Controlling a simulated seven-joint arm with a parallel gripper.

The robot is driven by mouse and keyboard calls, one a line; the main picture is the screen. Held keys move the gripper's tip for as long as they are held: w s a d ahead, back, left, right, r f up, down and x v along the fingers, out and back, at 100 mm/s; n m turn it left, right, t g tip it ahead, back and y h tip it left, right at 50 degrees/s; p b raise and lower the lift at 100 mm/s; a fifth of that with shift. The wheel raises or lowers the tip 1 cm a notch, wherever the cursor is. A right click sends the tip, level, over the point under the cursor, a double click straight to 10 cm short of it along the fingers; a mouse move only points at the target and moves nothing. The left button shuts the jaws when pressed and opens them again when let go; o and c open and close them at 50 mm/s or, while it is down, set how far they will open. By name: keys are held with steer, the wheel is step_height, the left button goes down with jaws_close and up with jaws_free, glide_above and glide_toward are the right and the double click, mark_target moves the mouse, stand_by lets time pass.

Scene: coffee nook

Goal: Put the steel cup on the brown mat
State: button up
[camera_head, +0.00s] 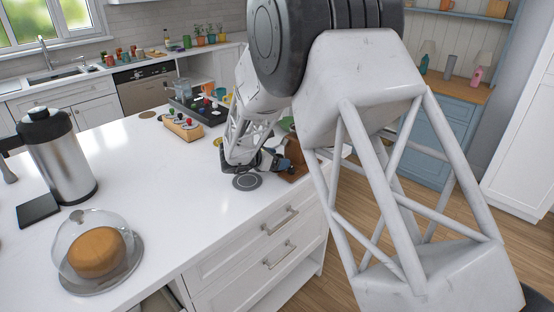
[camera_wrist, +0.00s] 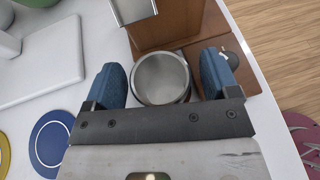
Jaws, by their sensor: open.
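The steel cup (camera_wrist: 161,78) shows in the wrist view as a round metal cup seen from above, its open mouth toward the camera. My gripper (camera_wrist: 170,80) is open, with one blue finger pad on each side of the cup; I cannot tell whether either touches it. In the head view my gripper (camera_head: 265,162) is low at the counter's right edge and the cup cannot be made out. A small brownish disc (camera_head: 147,114) lies flat on the far part of the counter and looks like the brown mat. It is not seen in the wrist view.
A brown wooden stand (camera_wrist: 180,25) is close beyond the cup. A blue round mat (camera_wrist: 48,146) and a pink mat (camera_wrist: 305,142) lie nearby. A flask (camera_head: 57,155) and domed cake (camera_head: 97,251) stand left; mid-counter is clear.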

steer(key=shift+r, duration=0.1)
steer(key=shift+v, duration=6)
steer(key=shift+d+r, duration=0.1)
steer(key=d+r+n+t+y, duration=0.5)
steer(key=d+r+n+y, duration=0.15)
steer(key=r+n, duration=0.55)
steer(key=s+d+r+n+y, duration=0.4)
steer(key=s+r+n+y, duration=0.3)
steer(key=n, duration=0.5)
steer(key=s+d+f+n+g, duration=0.2)
steer(key=s+d+n, duration=0.3)
steer(key=s, duration=0.8)
steer(key=s+d+f+n+g+h, duration=0.1)
steer(key=s+d+n+g, duration=0.3)
steer(key=s+n, duration=0.6)
steer(key=s+d+f+n+g+h, duration=0.1)
steer(key=s+d+f+n+g, duration=0.2)
steer(key=s+d+n, duration=0.4)
steer(key=s, duration=0.9)
steer(key=shift+s+d+f+n+g, duration=0.2)
steer(key=shift+s+n+g, duration=0.05)
steer(key=shift+n+g, duration=0.15)
